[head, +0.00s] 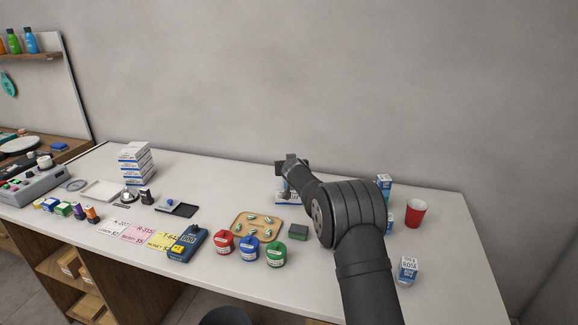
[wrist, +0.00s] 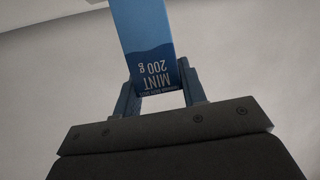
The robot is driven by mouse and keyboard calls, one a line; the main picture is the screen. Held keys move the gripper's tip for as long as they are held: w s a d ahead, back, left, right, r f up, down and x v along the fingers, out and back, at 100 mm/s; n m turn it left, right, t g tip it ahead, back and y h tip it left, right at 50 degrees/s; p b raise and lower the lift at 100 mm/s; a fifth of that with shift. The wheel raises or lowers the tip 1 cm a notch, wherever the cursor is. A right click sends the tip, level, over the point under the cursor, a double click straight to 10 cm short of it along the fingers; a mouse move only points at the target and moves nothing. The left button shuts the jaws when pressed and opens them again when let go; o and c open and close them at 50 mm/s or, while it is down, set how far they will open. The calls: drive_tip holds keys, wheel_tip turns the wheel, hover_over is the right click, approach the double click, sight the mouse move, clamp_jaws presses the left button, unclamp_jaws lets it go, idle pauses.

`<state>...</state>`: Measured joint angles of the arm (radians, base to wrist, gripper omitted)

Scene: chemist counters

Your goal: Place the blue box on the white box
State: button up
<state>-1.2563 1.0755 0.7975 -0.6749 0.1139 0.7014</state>
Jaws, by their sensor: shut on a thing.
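My gripper (wrist: 160,95) is shut on the blue box (wrist: 142,35), which is lettered "MINT 200 g". The fingers press on its two sides near one end, and its other end runs out of the wrist view. In the head view my gripper (head: 291,163) is at the far middle of the counter, and the blue box shows only as a small blue patch (head: 284,187) below it. A white box (head: 281,199) with blue print lies on the counter just under that patch, partly hidden by my arm. I cannot tell whether the two boxes touch.
A stack of white boxes (head: 135,154) stands at the back left. A wooden tray (head: 236,228) and red, blue and green jars (head: 249,248) stand in front. The far counter between stack and gripper is clear.

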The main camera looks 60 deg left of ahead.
drive_tip(key=shift+f, duration=0.1)
drive_tip(key=o, duration=1.2)
drive_tip(key=shift+r, duration=0.2)
drive_tip(key=v, duration=0.7)
drive_tip(key=shift+s+d, duration=0.15)
drive_tip(key=shift+d, duration=0.05)
drive_tip(key=shift+a, duration=0.15)
idle(0.5)
